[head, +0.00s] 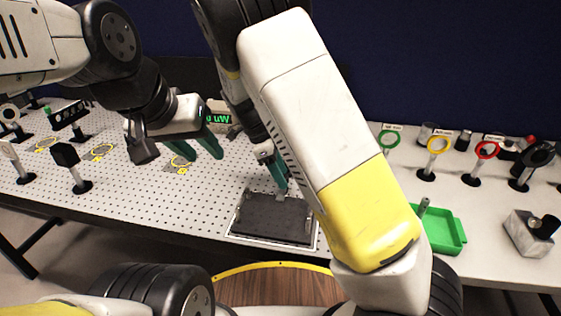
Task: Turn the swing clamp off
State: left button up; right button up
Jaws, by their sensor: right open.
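A dark flat plate (270,217) lies in a white-outlined area at the front of the perforated table. Small grey clamp-like parts stand at its edges, one at the back edge (279,197) just under my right gripper. They are too small for me to tell which is the swing clamp or how its arm is turned. My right gripper (279,183) points down over the plate's back edge, its teal fingers open; whether they touch the part is unclear. My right forearm hides the plate's right surroundings. My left gripper (182,154) hangs above the table, fingers spread and empty.
A green tray (441,231) and a grey block (529,234) stand on the right. Ring-shaped holders, green (389,140), yellow (439,145) and red (486,150), stand behind. Black optical mounts (66,155) stand at left. Perforated surface left of the plate is clear.

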grip_shut()
jog(key=shift+n, duration=0.3)
jog(key=n, duration=0.1)
jog(key=n+t, duration=0.1)
jog(key=n, duration=0.1)
jog(key=shift+s+n+t, duration=0.2)
jog(key=shift+n+t, duration=0.1)
jog(key=n, duration=0.2)
jog(key=n+t+y, duration=0.1)
jog(key=n, duration=0.1)
jog(key=shift+s+d+n, duration=0.1)
jog(key=shift+d+n, duration=0.05)
jog(key=shift+n, duration=0.15)
jog(key=n+y, duration=0.1)
jog(key=n, duration=0.1)
jog(key=n+t, duration=0.1)
jog(key=n, duration=0.1)
jog(key=shift+s+d+y, duration=0.1)
jog(key=shift+d+y, duration=0.05)
jog(key=shift+y, duration=0.25)
jog(key=shift+d+n+t+y, duration=0.1)
jog(key=shift+n+t+y, duration=0.5)
jog(key=shift+n, duration=1.5)
